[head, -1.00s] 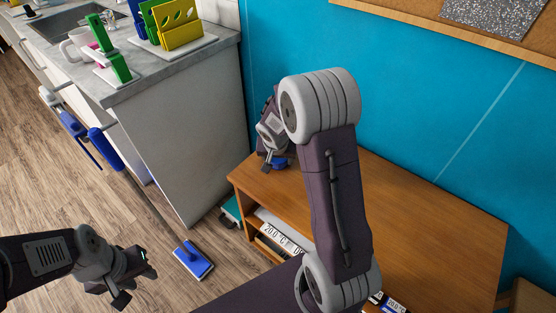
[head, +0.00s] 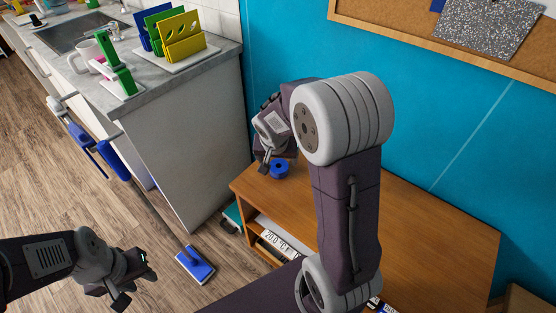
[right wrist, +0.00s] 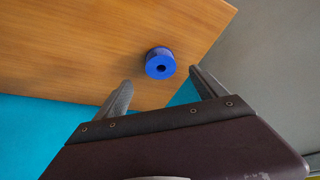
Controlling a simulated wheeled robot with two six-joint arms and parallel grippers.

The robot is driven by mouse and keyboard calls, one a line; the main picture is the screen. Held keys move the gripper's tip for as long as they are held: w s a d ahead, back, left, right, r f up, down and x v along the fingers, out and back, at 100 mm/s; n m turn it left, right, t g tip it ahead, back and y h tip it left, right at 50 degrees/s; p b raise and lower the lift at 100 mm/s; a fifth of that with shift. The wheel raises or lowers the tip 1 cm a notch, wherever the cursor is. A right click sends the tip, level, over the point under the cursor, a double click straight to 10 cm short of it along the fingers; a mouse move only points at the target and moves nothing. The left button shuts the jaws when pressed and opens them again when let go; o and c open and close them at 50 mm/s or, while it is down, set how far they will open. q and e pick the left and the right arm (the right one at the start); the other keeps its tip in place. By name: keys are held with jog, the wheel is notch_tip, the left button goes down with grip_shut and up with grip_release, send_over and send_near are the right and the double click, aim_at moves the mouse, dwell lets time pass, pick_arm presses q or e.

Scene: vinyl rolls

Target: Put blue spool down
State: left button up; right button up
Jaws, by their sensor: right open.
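The blue spool (head: 279,169) stands on the wooden desk (head: 430,225) near its far left corner. In the right wrist view the spool (right wrist: 160,63) shows a dark centre hole and rests on the desk top (right wrist: 90,40), beyond the fingertips. My right gripper (head: 268,162) is just above and beside it, partly hidden by its own arm. In the right wrist view the right gripper's fingers (right wrist: 160,85) are spread wide with nothing between them. My left gripper (head: 132,283) hangs empty over the floor at the lower left, its jaws apart.
A grey counter (head: 185,70) with a sink, mug and coloured board rack stands left of the desk. A blue-headed floor brush (head: 194,265) lies between them. A blue wall (head: 420,110) rises behind the desk. The desk's right part is mostly clear.

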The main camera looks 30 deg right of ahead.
jog(key=s+a+f+n+g+y, duration=0.1)
jog(key=s+a+n, duration=0.2)
jog(key=s, duration=0.4)
jog(key=s+a+f+n+g+y, duration=0.1)
jog(key=s+a+f+n, duration=0.1)
jog(key=s+a, duration=0.3)
jog(key=s+n, duration=0.1)
jog(key=s, duration=0.1)
jog(key=shift+s+a+n+g+y, duration=0.3)
jog(key=shift+s+a+y, duration=0.1)
